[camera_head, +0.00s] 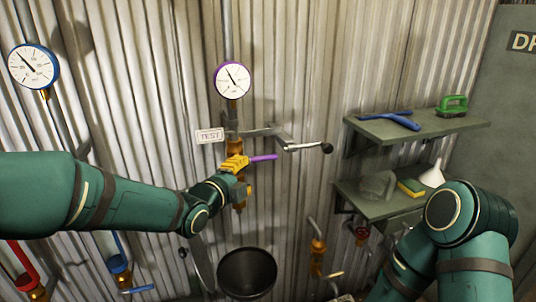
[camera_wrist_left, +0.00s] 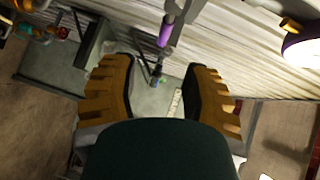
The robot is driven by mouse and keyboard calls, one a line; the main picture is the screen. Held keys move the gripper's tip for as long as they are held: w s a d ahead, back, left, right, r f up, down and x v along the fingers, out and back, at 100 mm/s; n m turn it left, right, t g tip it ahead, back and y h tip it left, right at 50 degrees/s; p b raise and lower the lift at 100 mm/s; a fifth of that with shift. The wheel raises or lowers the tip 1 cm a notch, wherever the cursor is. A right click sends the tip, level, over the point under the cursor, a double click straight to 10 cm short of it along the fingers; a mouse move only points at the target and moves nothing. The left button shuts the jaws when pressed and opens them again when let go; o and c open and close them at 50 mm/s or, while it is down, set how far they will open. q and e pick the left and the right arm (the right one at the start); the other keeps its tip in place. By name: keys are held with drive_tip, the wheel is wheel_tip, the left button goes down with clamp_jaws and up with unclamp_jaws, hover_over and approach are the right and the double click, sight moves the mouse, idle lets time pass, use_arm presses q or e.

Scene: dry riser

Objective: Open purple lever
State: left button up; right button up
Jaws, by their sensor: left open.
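The purple lever (camera_head: 263,158) sticks out to the right from the brass valve pipe (camera_head: 239,190) on the corrugated wall, under the purple-rimmed gauge (camera_head: 232,80). My left gripper (camera_head: 238,166) is at the valve, just left of the lever, and covers part of the valve. In the left wrist view the lever (camera_wrist_left: 165,32) shows beyond the fingertips, roughly in line with the gap between them. The left gripper (camera_wrist_left: 157,80) is open and nothing is between its fingers. My right arm is at the lower right of the head view; its gripper is out of view.
A metal crank with a black knob (camera_head: 327,147) juts out right of the valve. A TEST sign (camera_head: 210,136) hangs to the left. A black bucket (camera_head: 247,272) is below. Shelves (camera_head: 417,130) at the right hold a blue tool and a green object. A blue-rimmed gauge (camera_head: 33,66) is far left.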

sight(263, 159)
use_arm(q)
drive_tip(key=x, duration=0.4)
drive_tip(key=p+x, duration=0.1)
drive_tip(key=x, duration=0.4)
drive_tip(key=r+p+x, duration=0.1)
drive_tip(key=x, duration=0.3)
drive_tip(key=shift+w+d+f, duration=0.15)
drive_tip(key=shift+w, duration=0.25)
clamp_jaws()
